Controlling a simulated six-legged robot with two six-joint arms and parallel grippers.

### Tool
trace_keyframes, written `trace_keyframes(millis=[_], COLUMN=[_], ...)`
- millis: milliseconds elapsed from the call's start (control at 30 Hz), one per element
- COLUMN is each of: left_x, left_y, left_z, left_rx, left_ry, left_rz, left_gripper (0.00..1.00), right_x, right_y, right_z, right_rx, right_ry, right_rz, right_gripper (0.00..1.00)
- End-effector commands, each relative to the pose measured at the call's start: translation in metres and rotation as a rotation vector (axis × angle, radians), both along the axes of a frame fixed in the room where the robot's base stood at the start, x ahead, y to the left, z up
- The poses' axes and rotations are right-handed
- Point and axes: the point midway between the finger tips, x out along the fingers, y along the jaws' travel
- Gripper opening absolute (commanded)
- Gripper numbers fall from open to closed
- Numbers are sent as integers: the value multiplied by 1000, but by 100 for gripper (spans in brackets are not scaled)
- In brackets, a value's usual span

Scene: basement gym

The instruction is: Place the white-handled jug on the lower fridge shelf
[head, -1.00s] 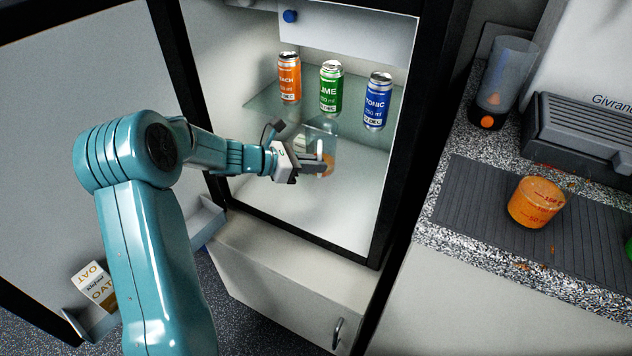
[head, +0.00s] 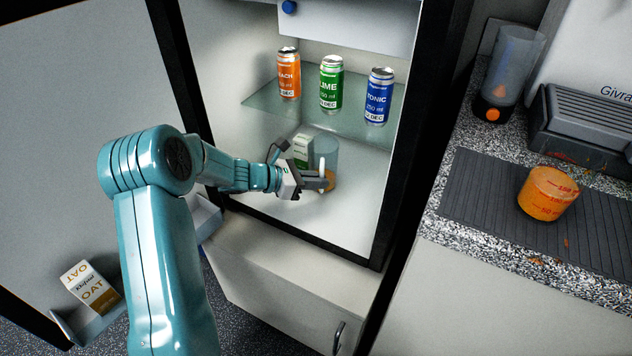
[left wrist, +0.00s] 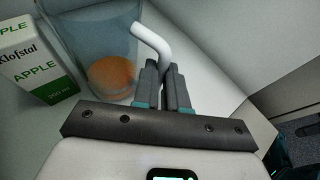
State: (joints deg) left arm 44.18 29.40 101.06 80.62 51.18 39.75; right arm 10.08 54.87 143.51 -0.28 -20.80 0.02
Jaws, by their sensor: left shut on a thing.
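The clear jug (head: 330,153) has a white handle and orange contents at its bottom. It is inside the open fridge, below the glass shelf (head: 262,98) and over the lower shelf (head: 345,222). My left gripper (head: 318,185) is shut on the white handle. In the left wrist view the handle (left wrist: 148,40) rises from between the closed fingers (left wrist: 168,88), and the jug (left wrist: 92,35) appears upright beyond them. I cannot tell whether its base touches the lower shelf. My right gripper is not in view.
A green-and-white apple carton (left wrist: 33,60) stands close beside the jug. Orange (head: 289,75), green (head: 331,84) and blue (head: 378,97) cans stand on the glass shelf above. The open door (head: 75,130) is at left, the counter (head: 450,215) at right. The lower shelf's front right is clear.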

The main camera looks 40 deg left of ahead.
Motion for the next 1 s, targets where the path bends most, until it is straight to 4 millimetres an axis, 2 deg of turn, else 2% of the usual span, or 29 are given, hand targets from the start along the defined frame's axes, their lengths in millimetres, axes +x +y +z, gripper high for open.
trace_keyframes(millis=[167, 200, 267, 300, 533, 633, 1000], left_x=[0, 0, 0, 0, 0, 0, -52], left_y=[0, 0, 0, 0, 0, 0, 28], left_z=[-4, -5, -4, -4, -4, 5, 26], left_rx=[0, 0, 0, 0, 0, 0, 0], left_ry=[-1, 0, 0, 0, 0, 0, 1], left_rz=[0, 0, 0, 0, 0, 0, 2], left_gripper=[0, 15, 35, 37, 37, 37, 37], right_x=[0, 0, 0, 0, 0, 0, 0], right_y=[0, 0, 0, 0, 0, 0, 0], right_z=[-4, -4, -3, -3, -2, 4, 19], right_rx=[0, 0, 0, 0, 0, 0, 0], right_ry=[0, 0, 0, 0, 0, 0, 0], right_rz=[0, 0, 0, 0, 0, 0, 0], right_gripper=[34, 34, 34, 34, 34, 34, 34])
